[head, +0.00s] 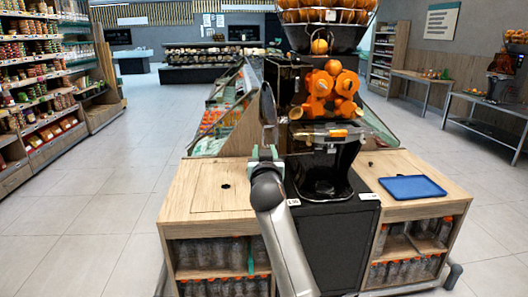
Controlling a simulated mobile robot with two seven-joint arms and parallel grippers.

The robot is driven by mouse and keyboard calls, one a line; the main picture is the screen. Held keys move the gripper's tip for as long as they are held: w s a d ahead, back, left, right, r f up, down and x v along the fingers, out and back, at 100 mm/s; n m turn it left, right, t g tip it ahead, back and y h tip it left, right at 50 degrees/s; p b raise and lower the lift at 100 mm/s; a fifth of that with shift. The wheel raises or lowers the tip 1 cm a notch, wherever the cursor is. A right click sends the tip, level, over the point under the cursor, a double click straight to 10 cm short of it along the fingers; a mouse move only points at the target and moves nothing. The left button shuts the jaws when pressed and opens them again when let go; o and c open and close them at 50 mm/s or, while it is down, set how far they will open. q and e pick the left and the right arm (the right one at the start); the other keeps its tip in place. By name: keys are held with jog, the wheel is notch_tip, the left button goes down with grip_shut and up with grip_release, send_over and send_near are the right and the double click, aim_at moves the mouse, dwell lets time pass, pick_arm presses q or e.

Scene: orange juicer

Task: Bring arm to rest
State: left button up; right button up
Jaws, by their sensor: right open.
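My right arm rises from the bottom centre. Its right gripper (265,153), with teal-green parts, is open in front of the juicer's left side. No object shows between its fingers. A dark upright shape stands directly behind the gripper; I cannot tell whether it belongs to the juicer. The juicer (322,165) is black with orange pressing parts (332,88) and a basket of oranges (325,16) on top. My left gripper is not in view.
A wooden counter (205,190) flanks the juicer, with bottles on shelves below. A blue tray (412,188) lies on its right top. Produce displays stand behind. Stocked shelves (35,80) line the left and tables (490,105) the right. Tiled floor is clear on both sides.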

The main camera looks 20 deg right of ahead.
jog(key=s+a+f+n+g+y, duration=0.15)
jog(key=s+f, duration=0.35)
jog(key=f, duration=0.5)
jog(key=s+a+f+n+g+y+p, duration=0.1)
jog(key=s+a+f+n+y, duration=0.2)
jog(key=f, duration=0.6)
jog(key=s+a+f+n+g+y, duration=0.1)
jog(key=s+a+f, duration=0.1)
jog(key=s+f, duration=0.6)
jog(key=s+a+f+g+y, duration=0.1)
jog(key=s+a+f, duration=0.1)
jog(key=s+f, duration=0.3)
jog(key=s+a+f+n+g+y, duration=0.1)
jog(key=s+f, duration=0.4)
jog(key=s, duration=0.6)
jog(key=s+a+f+g+y, duration=0.2)
jog(key=s+a+f, duration=0.2)
jog(key=s, duration=0.4)
jog(key=shift+s+f+p, duration=0.15)
jog(key=shift+f+p, duration=0.3)
jog(key=shift+f, duration=0.3)
jog(key=shift+d, duration=0.1)
